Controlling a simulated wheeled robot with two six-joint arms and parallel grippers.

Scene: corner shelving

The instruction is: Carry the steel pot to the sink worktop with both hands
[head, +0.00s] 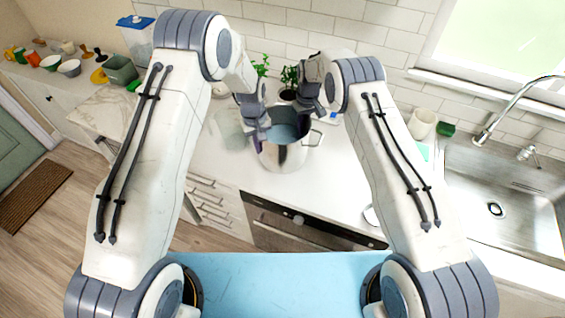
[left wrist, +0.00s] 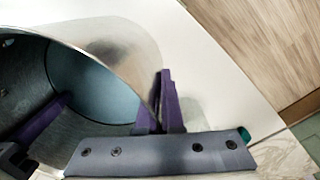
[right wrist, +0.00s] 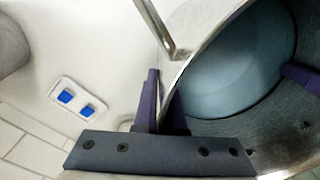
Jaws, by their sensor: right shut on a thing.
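The steel pot (head: 283,156) is upright over the white counter; whether its base touches the counter is hard to tell. Its wall also shows in the left wrist view (left wrist: 100,65) and the right wrist view (right wrist: 262,125). A wire handle (right wrist: 155,25) shows on its side. My left gripper (head: 260,138) has one finger inside and one outside the rim, closed on it at the left. My right gripper (head: 312,112) is shut on the rim at the back right, one finger inside the pot. The sink worktop (head: 455,125) lies at the right.
The sink basin (head: 490,190) and tap (head: 510,105) are at the right. A cream cup (head: 422,123) and green block (head: 446,129) stand by the wall left of the tap. Potted plants (head: 288,85) stand behind the pot. Counter (head: 345,180) right of the pot is mostly clear.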

